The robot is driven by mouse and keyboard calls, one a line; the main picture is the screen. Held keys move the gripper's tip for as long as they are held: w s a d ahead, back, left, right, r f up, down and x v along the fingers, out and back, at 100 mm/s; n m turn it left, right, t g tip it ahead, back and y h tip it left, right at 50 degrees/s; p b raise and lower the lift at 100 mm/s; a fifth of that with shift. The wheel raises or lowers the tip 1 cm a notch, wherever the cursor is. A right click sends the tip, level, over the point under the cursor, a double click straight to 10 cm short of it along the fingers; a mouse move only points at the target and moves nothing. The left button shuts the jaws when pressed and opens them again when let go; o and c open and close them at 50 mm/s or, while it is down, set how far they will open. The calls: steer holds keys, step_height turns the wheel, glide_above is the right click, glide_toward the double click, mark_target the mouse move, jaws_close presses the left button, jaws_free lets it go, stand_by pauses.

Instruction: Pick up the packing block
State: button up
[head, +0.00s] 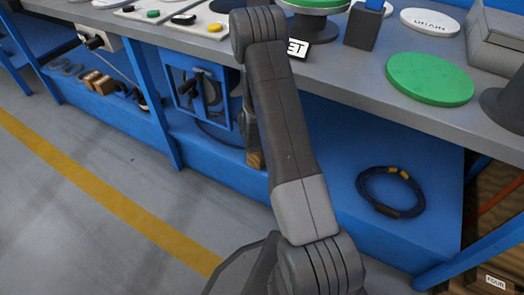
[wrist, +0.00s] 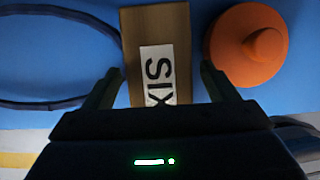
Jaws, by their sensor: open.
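The packing block (wrist: 157,25) appears to be the brown, wood-coloured block with a white label reading "SIX" in the wrist view. It lies on a blue surface. My gripper (wrist: 161,70) is open, with one finger near each long side of the block. The near end of the block is hidden behind the gripper body. I cannot tell whether the fingers touch it or are still above it. In the head view a small wooden piece (head: 255,160) shows on the lower blue shelf beside my arm, which hides the rest and my gripper.
An orange knobbed disc (wrist: 248,45) lies close to the right finger. A dark loop (wrist: 45,103) lies left. In the head view, a cable coil (head: 390,192) rests on the lower shelf (head: 330,150); the grey worktop (head: 360,75) overhangs it. A blue frame (head: 200,92) stands left.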

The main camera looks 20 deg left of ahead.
steer(key=c, duration=1.3)
steer(key=shift+r, duration=0.1)
